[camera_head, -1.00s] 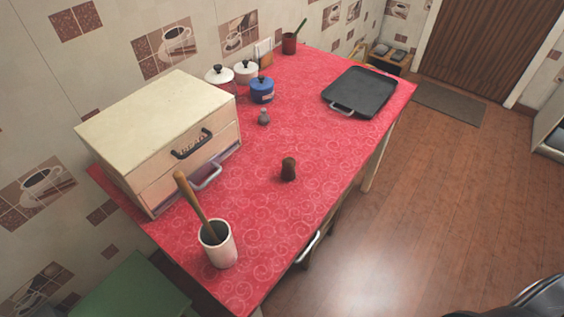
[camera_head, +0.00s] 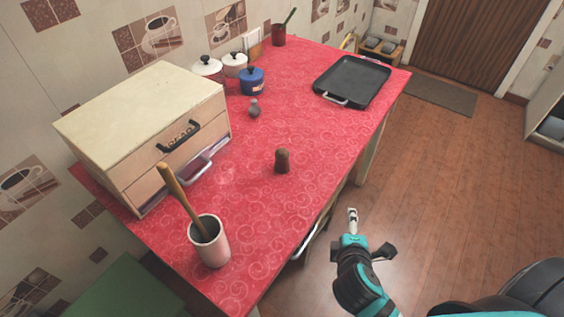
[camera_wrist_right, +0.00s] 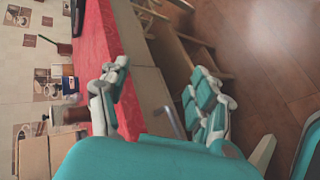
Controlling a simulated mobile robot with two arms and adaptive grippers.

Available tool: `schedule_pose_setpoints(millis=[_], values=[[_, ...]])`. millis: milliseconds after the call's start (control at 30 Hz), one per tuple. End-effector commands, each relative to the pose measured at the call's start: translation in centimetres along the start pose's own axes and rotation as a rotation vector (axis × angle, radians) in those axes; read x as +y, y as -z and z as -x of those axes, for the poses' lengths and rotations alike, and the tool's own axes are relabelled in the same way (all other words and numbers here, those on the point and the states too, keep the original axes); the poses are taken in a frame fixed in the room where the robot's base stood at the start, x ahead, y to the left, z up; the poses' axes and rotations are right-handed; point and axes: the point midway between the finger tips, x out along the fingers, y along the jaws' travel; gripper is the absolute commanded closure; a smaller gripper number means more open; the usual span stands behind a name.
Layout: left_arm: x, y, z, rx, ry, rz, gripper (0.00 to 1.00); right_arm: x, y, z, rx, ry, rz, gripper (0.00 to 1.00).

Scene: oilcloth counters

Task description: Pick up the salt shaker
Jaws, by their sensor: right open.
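Two small shaker-like things stand upright on the red counter (camera_head: 250,268) in the head view. One is small and grey with a rounded top (camera_head: 254,108), near the blue pot. The other is a dark brown shaker (camera_head: 282,160) nearer the counter's front edge. I cannot tell for sure which is the salt shaker. My right gripper (camera_head: 352,216) is beyond the front edge, over the floor side, apart from both. In the right wrist view its fingers (camera_wrist_right: 161,68) are spread with nothing between them. My left gripper is not in view.
A wooden bread box (camera_head: 140,110) and a white mug with a wooden tool (camera_head: 210,245) stand at the left. The counter around the brown shaker is clear.

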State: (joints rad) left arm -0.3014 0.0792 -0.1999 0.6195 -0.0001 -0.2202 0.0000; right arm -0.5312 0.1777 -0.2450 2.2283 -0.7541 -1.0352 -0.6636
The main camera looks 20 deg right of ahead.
Motion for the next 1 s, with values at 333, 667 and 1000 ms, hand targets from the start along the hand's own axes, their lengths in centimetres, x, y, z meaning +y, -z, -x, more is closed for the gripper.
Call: schedule_pose_setpoints(millis=[333,667,1000], values=[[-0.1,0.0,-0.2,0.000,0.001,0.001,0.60,6.8,8.1,2.9,-0.079,-0.671,1.241,0.36],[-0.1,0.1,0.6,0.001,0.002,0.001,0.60,7.6,11.9,2.9,-0.129,-0.826,1.550,0.36],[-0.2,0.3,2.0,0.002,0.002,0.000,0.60,11.5,14.9,-2.6,-0.128,-0.823,1.544,0.36]])
